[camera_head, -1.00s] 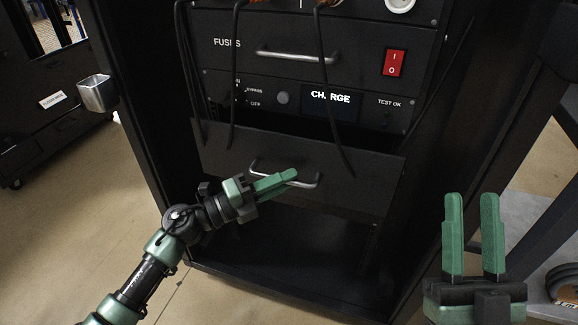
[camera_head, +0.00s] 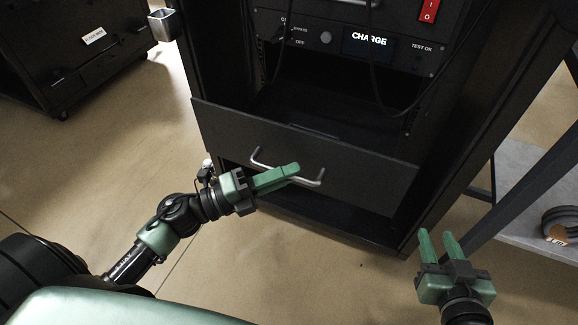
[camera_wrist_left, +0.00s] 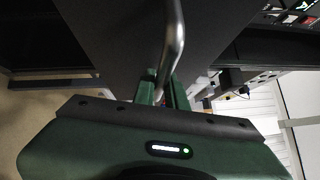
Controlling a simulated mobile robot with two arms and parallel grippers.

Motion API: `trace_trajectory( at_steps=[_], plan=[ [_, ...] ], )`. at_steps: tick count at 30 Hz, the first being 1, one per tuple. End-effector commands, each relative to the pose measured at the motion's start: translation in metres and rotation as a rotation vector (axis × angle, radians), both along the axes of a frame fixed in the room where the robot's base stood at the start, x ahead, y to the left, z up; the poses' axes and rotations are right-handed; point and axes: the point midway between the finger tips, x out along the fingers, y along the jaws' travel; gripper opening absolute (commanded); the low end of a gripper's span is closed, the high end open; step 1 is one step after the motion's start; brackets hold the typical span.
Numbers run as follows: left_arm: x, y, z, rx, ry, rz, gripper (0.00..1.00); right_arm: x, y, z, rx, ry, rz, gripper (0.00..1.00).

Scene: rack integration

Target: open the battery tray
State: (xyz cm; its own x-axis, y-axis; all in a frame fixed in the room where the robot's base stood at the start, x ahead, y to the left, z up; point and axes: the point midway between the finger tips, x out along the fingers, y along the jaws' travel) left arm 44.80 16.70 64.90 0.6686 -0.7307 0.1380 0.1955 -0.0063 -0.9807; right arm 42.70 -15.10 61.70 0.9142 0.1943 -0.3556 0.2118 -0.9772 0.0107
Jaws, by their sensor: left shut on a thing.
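The battery tray (camera_head: 365,175) is a black drawer low in the rack, pulled out with a gap behind its front panel. Its curved metal handle (camera_head: 256,158) is on the front, and it also shows in the left wrist view (camera_wrist_left: 174,35). My left gripper (camera_head: 292,169) is shut on the handle, with its green fingers around the bar. My right gripper (camera_head: 438,240) is open and empty, at the lower right, apart from the rack. The inside of the tray is dark and mostly hidden behind its front.
A metal cup (camera_head: 164,25) is on the rack's left side. A grey platform (camera_head: 520,185) stands at right. The floor before the rack is clear.

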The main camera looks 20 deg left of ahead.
Motion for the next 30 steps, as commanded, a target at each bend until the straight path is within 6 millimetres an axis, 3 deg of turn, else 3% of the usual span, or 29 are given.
trace_trajectory(
  at_steps=[10, 11, 12, 13, 23, 30],
  plan=[
    [0.0, 0.0, 0.0, 0.001, 0.001, 0.001, 0.0, 0.0, 0.0, -0.001, -0.001, 0.004, -0.001, 0.34],
    [0.0, 0.0, 0.0, 0.001, 0.001, 0.001, 0.21, 0.0, 0.0, -0.001, -0.001, 0.003, 0.0, 0.34],
    [0.0, 0.0, 0.0, 0.0, 0.0, 0.001, 0.32, 0.0, 0.0, -0.001, -0.001, 0.003, 0.0, 0.34],
    [0.0, 0.0, 0.0, 0.0, 0.0, 0.001, 0.34, 0.0, 0.0, -0.001, -0.001, 0.003, 0.0, 0.34],
    [-0.002, 0.002, 0.0, -0.001, 0.001, 0.001, 0.34, 0.0, 0.0, 0.0, -0.001, 0.003, 0.0, 0.34],
    [-0.024, 0.027, -0.006, 0.001, 0.004, 0.003, 0.34, -0.002, -0.001, -0.004, -0.006, 0.028, -0.001, 0.34]
  ],
)
